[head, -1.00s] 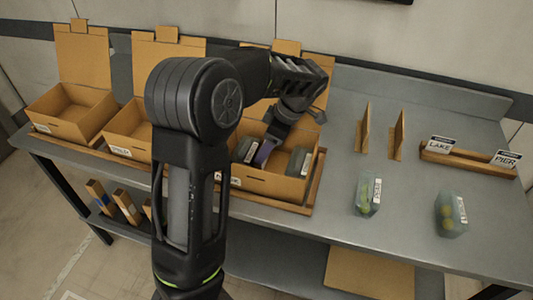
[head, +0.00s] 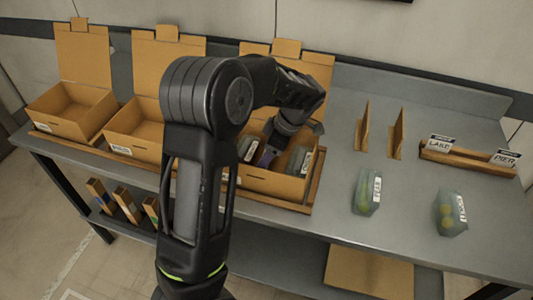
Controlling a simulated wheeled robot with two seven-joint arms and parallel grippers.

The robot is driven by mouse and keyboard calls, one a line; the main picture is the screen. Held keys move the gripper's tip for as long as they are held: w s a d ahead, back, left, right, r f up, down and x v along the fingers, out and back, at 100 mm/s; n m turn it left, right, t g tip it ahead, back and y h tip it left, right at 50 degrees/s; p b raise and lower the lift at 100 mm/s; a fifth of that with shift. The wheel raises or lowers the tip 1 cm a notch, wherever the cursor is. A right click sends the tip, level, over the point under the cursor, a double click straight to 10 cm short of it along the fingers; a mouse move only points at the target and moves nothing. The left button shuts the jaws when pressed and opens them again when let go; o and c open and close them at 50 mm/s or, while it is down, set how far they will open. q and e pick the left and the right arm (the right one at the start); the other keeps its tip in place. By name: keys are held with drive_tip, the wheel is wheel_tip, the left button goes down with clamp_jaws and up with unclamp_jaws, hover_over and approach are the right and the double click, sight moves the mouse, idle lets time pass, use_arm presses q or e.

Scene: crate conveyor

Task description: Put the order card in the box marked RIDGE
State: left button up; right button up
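Three open cardboard boxes stand in a row: a left box (head: 62,128), a middle box (head: 125,145) and a right box (head: 270,183). Their front labels are too small or too covered to read, so I cannot tell which is marked RIDGE. White cards lettered LAKE (head: 439,144) and PIER (head: 505,159) stand in a wooden holder (head: 465,164). My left gripper (head: 270,150) points down into the right box, among labelled packs (head: 300,160). Something purple shows at its fingertips; whether it is held is unclear. My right gripper is not visible.
Two clear packs, one with green contents (head: 366,193) and one beside it (head: 450,214), lie on the grey table (head: 405,205). Two upright wooden dividers (head: 396,135) stand behind them. Narrow boxes (head: 126,206) stand on the lower shelf. Raised lids back the boxes.

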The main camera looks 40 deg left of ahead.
use_arm(q)
drive_tip(key=o, duration=0.4)
drive_tip(key=shift+c, duration=0.2)
drive_tip(key=shift+r, duration=0.1)
drive_tip(key=shift+r, duration=0.2)
drive_tip(key=shift+w+d+r, duration=0.15)
drive_tip(key=shift+r, duration=0.1)
drive_tip(key=v, duration=1.1)
